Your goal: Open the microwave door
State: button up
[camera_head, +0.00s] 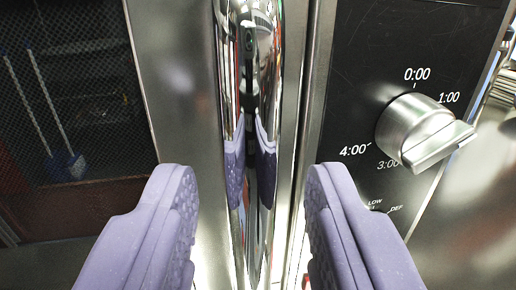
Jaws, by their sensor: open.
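The microwave door (185,85) fills the left and middle of the view, with a dark mesh window (75,90) and a steel frame. It looks shut against the control panel side. A shiny vertical bar handle (262,30) runs down the door's right edge. My gripper (248,185) is open, its two purple padded fingers at the bottom of the view. One finger is left of the handle and the other right of it. The handle stands between them, and I see no clear contact. The handle mirrors the fingers.
Right of the handle is the black control panel (360,60) with a silver timer knob (415,125) that sticks out near my right finger. Shiny metal things stand at the far right edge. Reflections show in the door window.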

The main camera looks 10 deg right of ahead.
jog(key=shift+x, duration=1.15)
grip_shut()
jog(key=shift+s, duration=0.1)
